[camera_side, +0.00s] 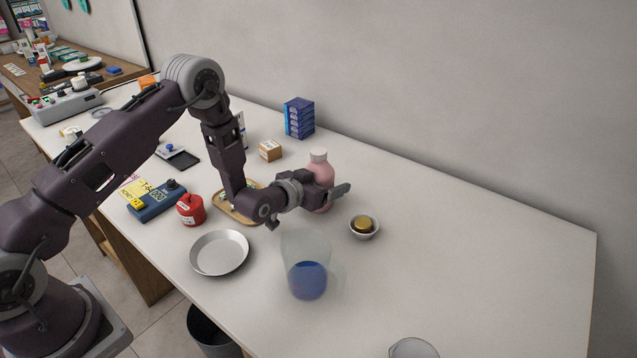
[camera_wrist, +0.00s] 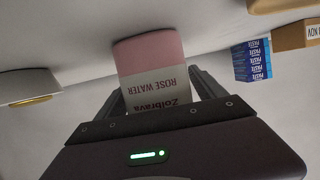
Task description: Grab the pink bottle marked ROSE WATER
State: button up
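The pink bottle (camera_side: 320,170) with a pale pink cap stands upright on the white counter, partly hidden by my gripper (camera_side: 335,195). In the wrist view the pink bottle (camera_wrist: 150,52) appears upside down, and its white label reads ROSE WATER and Zolbrava. My gripper (camera_wrist: 157,82) is low beside the bottle, with one finger on each side of it. The fingers are spread about as wide as the bottle. I cannot tell whether they press on it or leave a small gap.
A small bowl with a gold-brown top (camera_side: 363,227) stands right of the bottle. A beaker of blue liquid (camera_side: 307,275) and a metal dish (camera_side: 219,253) are in front. Blue boxes (camera_side: 299,118) and a small carton (camera_side: 270,150) stand behind. The counter's right side is mostly clear.

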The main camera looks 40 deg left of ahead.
jog(key=c, duration=1.5)
jog(key=shift+r, duration=0.1)
